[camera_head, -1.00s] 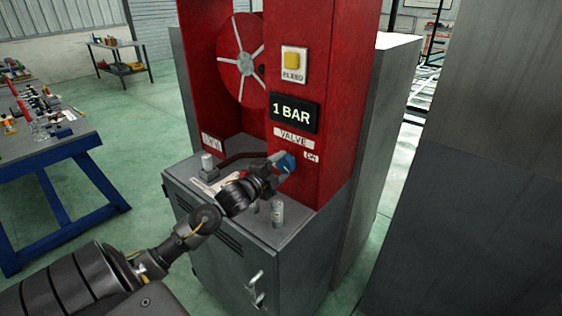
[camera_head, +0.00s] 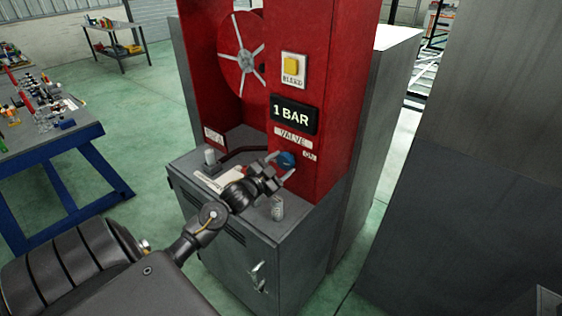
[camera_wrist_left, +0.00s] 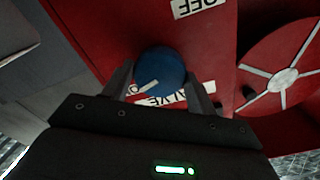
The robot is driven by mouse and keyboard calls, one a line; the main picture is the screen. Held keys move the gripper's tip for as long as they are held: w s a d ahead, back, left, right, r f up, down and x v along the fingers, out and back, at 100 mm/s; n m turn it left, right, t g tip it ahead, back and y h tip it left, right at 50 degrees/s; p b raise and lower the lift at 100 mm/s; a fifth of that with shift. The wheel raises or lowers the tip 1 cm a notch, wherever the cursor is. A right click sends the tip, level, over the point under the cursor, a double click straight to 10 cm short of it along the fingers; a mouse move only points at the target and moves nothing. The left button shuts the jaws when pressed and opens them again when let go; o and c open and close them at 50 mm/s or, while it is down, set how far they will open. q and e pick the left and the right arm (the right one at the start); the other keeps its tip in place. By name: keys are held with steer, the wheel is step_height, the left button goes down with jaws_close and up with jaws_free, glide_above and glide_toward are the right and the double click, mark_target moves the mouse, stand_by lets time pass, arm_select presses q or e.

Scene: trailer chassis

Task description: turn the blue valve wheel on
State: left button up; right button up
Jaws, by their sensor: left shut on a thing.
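The blue valve wheel (camera_head: 286,160) sits on the front of the red panel, under the VALVE label (camera_head: 293,137) and beside a small ON label (camera_head: 309,156). My left gripper (camera_head: 280,167) is at the wheel, one finger on each side. In the left wrist view, the wheel (camera_wrist_left: 162,70) lies between the two fingers (camera_wrist_left: 158,95), which are shut on it. A white mark on the wheel slants to the lower left there, towards a label partly hidden by a finger. My right gripper is not in view.
A black 1 BAR display (camera_head: 294,114) and a yellow button (camera_head: 291,66) are above the wheel. A small grey can (camera_head: 277,208) stands on the grey cabinet top below my left wrist. A blue-legged workbench (camera_head: 60,150) is at the left, with open floor between.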

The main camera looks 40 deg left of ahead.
arm_select(q)
steer(key=shift+f+n, duration=0.1)
steer(key=shift+n, duration=0.3)
steer(key=o, duration=1)
steer(key=shift+s+d+b, duration=0.15)
steer(key=shift+s+b, duration=1.4)
steer(key=shift+s, duration=3.85)
